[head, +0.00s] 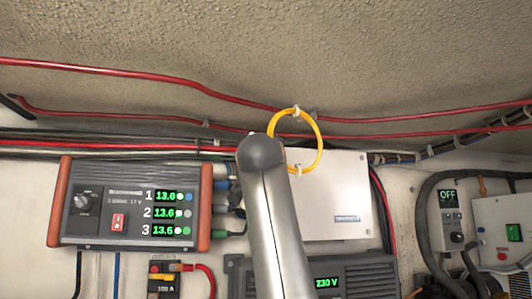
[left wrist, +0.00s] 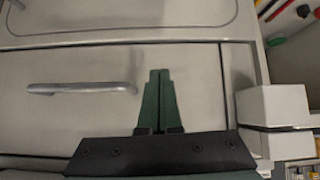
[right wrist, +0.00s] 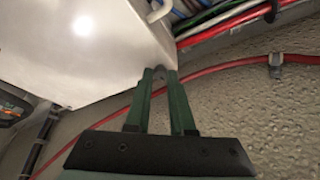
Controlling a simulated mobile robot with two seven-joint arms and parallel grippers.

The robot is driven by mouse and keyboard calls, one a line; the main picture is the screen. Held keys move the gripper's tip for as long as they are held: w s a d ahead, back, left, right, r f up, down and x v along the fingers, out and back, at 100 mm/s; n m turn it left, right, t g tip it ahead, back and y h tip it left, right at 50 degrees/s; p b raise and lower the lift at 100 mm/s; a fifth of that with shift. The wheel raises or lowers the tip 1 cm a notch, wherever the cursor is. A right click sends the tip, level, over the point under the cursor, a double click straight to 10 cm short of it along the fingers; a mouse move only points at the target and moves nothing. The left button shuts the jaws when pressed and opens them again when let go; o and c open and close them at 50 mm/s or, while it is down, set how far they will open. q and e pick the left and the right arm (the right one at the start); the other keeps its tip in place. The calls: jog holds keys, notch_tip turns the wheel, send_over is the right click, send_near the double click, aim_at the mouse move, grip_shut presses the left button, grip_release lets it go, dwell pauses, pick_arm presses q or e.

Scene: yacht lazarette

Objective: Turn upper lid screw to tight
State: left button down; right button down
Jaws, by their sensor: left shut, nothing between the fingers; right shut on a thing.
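The white box with a flat lid (head: 340,200) is mounted on the wall in the middle of the head view, partly hidden behind my arm. In the right wrist view the white lid (right wrist: 80,45) fills the upper left. My right gripper (right wrist: 160,73) is at the lid's corner, its fingers closed around a small grey piece, apparently the lid screw (right wrist: 160,72); the fingers mostly hide it, and its turn cannot be read. My left gripper (left wrist: 160,75) is shut and empty in front of a pale cabinet panel. Neither gripper shows in the head view.
A yellow cable loop (head: 321,150) hangs by the box's top edge. Red cables (head: 180,80) run along the ceiling. A charger with green displays (head: 130,205) is left of the box, a grey 230 V unit (head: 365,280) below. A drawer handle (left wrist: 80,88) is near my left gripper.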

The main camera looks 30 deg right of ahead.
jog(key=shift+a+m, duration=0.1)
jog(key=shift+m, duration=0.7)
jog(key=shift+m+g, duration=0.3)
jog(key=shift+g, duration=0.1)
jog(key=c, duration=0.8)
grip_release()
jog(key=shift+o, duration=0.2)
jog(key=shift+h, duration=0.3)
jog(key=b+v, duration=0.5)
jog(key=v, duration=0.7)
jog(key=shift+s+b, duration=0.25)
jog(key=shift+b, duration=0.1)
